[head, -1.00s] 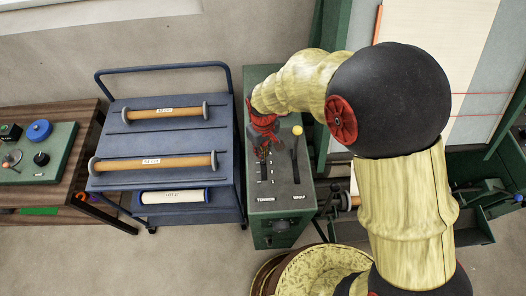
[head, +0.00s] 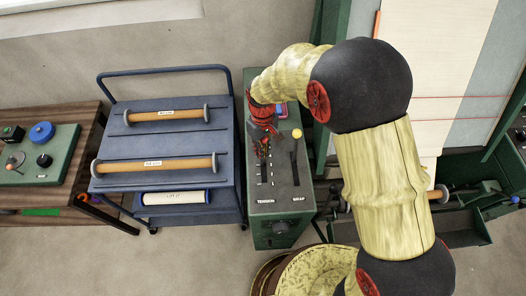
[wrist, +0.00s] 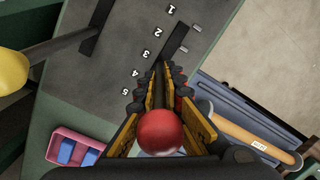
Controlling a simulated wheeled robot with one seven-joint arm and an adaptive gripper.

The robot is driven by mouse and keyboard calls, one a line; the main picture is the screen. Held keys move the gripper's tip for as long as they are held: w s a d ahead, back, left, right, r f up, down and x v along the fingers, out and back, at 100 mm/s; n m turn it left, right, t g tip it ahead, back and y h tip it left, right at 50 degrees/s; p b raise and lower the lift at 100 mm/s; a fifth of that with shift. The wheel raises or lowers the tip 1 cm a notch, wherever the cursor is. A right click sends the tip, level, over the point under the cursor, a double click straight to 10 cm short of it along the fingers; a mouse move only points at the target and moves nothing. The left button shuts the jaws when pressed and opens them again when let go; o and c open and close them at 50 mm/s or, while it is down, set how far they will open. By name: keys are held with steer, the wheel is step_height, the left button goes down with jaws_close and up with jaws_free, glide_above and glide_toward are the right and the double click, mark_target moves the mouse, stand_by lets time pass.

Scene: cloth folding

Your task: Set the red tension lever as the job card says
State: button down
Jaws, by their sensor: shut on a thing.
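The red ball knob of the tension lever (wrist: 159,131) sits between the fingers of my gripper (wrist: 161,95) in the wrist view. My gripper is shut on it. In the head view my gripper (head: 263,148) is over the far part of the TENSION slot (head: 264,172) on the green console (head: 280,205). The wrist view shows scale numbers 1 to 5 (wrist: 146,54) beside the slot. The slot is bare by 1 and 2; my fingers cover it toward 4 and 5. The stem is hidden, so its exact mark is unclear. No job card is readable.
The WRAP lever with a yellow knob (head: 297,134) stands close to the right. A pink tray with blue pieces (wrist: 75,150) lies on the console. A blue cart (head: 165,138) with rollers is at left, a control table (head: 60,195) beyond it.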

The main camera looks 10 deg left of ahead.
steer(key=shift+w+a, duration=0.2)
steer(key=shift+w, duration=0.45)
steer(key=c, duration=2.3)
jaws_free()
steer(key=shift+w, duration=0.15)
steer(key=shift+o, duration=1.3)
steer(key=shift+w+a+f, duration=0.1)
steer(key=shift+w+f, duration=0.05)
steer(key=shift+o, duration=0.8)
steer(key=shift+s, duration=0.25)
step_height(320, 180, up, 12)
steer(key=w, duration=0.1)
steer(key=shift+w, duration=0.35)
